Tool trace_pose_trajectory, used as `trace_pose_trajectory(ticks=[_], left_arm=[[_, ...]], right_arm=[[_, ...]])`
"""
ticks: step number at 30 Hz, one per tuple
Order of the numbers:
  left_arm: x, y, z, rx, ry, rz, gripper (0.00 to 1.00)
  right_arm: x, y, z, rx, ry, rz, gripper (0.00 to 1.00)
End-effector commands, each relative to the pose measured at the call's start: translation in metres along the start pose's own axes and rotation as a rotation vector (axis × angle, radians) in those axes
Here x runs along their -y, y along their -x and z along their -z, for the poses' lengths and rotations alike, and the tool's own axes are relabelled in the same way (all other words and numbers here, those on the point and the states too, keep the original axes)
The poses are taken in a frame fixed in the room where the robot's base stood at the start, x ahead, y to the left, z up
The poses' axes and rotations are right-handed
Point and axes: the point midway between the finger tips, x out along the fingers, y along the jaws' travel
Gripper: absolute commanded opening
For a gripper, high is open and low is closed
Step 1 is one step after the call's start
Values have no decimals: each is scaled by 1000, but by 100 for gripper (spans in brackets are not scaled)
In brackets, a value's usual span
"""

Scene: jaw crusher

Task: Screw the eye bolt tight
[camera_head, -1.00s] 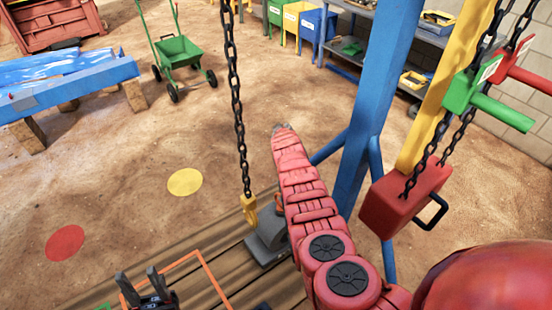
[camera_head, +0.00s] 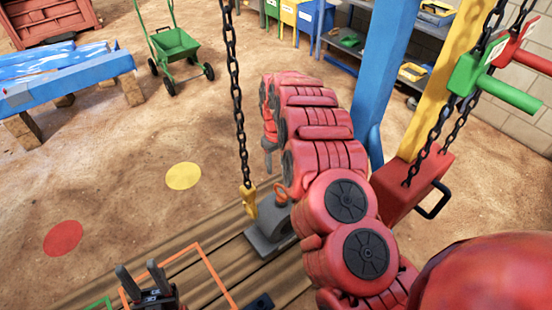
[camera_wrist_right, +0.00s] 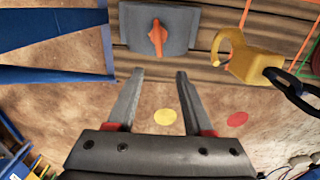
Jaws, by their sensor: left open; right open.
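The orange eye bolt (camera_wrist_right: 157,38) stands on the grey block (camera_wrist_right: 183,27) in the right wrist view. Its ring looks nearly edge-on; I cannot tell how far its thread is in. In the head view the eye bolt (camera_head: 283,190) shows above the grey block (camera_head: 268,240), beside my right arm. My right gripper (camera_wrist_right: 160,75) is open and empty, its fingertips pointing towards the block and apart from the bolt. The arm mostly hides this gripper in the head view. My left gripper (camera_head: 139,271) is open and empty at the lower left, away from the block.
A yellow hook (camera_head: 249,201) hangs on a chain (camera_head: 237,100) close to the block's left side. It also shows right of the bolt in the wrist view (camera_wrist_right: 240,57). A blue post (camera_head: 380,80) and a red hoist block (camera_head: 412,190) stand right of my arm.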

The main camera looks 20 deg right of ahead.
Motion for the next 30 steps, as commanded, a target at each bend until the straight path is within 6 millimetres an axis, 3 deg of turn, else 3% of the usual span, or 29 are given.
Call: trace_pose_trajectory(ticks=[1,3,11,21,30], left_arm=[[0,5,-1,0,0,0,50],[0,-6,1,0,0,0,50],[1,-17,3,0,0,0,50],[1,-16,3,0,0,0,50],[1,-14,2,0,0,0,50]], right_arm=[[0,-14,-1,2,-2,0,52],[0,-20,0,2,-1,0,52],[-1,-61,0,-2,-1,-2,52],[-3,-106,0,-2,-3,-5,52],[-1,-121,1,-4,-2,-1,52]])
